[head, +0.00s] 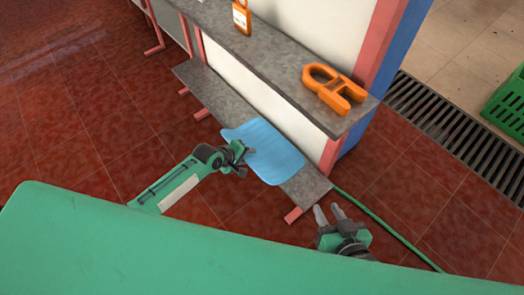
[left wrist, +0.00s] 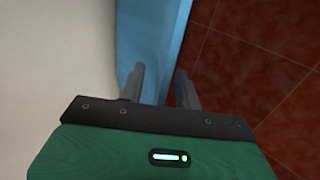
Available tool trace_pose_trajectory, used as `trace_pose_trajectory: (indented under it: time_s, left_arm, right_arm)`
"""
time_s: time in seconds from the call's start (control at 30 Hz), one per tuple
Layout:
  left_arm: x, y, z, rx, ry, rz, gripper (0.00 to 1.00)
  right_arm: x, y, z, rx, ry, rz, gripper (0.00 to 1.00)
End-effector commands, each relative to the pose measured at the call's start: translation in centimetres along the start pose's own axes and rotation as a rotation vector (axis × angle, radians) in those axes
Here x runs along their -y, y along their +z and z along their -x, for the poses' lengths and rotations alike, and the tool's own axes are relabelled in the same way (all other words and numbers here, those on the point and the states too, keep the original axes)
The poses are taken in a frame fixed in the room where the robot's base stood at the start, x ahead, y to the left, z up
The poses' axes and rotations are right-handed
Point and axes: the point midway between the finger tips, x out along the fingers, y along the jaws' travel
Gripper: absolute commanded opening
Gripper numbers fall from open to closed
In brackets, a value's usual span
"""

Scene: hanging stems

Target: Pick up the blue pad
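The blue pad (head: 268,152) lies on the lower grey shelf (head: 225,100), its near side at or past the shelf's front edge. My left gripper (head: 246,160) is at the pad's near edge with its fingers apart. In the left wrist view the pad (left wrist: 155,35) runs down between the open fingers of the left gripper (left wrist: 160,88). One finger overlaps the pad, the other is just beside its edge; I cannot tell whether either touches it. My right gripper (head: 330,212) is open and empty, right of the shelf's near end.
The upper shelf (head: 280,70) overhangs the lower one and holds an orange clamp-shaped thing (head: 334,88) and an orange bottle (head: 241,17). A green hose (head: 390,233) lies on the red tile floor. A drain grate (head: 450,130) and green crate (head: 508,108) are at right.

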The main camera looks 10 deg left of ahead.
Motion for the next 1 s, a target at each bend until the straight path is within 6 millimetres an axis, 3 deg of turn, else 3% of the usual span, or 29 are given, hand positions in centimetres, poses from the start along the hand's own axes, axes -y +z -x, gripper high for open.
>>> trace_pose_trajectory:
  time_s: [0.13,0.43,0.6,0.63,1.0]
  left_arm:
    - [0.05,0.04,-1.07,0.000,0.000,0.000,0.34]
    - [-0.01,0.04,-1.21,0.000,0.000,-0.001,0.34]
    - [0.00,0.04,-1.20,0.000,0.000,-0.001,0.02]
    - [0.00,0.04,-1.20,0.000,0.000,-0.001,0.00]
    - [-0.01,0.03,-1.13,0.000,0.000,-0.001,0.00]
  right_arm:
    - [0.52,-0.09,-0.22,-0.048,-0.014,-0.006,0.33]
    - [0.67,-0.28,-0.21,-0.061,-0.017,-0.007,0.33]
    - [0.66,-0.28,-0.21,-0.061,-0.017,-0.007,0.33]
    - [0.65,-0.28,-0.21,-0.061,-0.017,-0.007,0.33]
    - [0.63,-0.31,-0.19,-0.060,-0.016,-0.007,0.33]
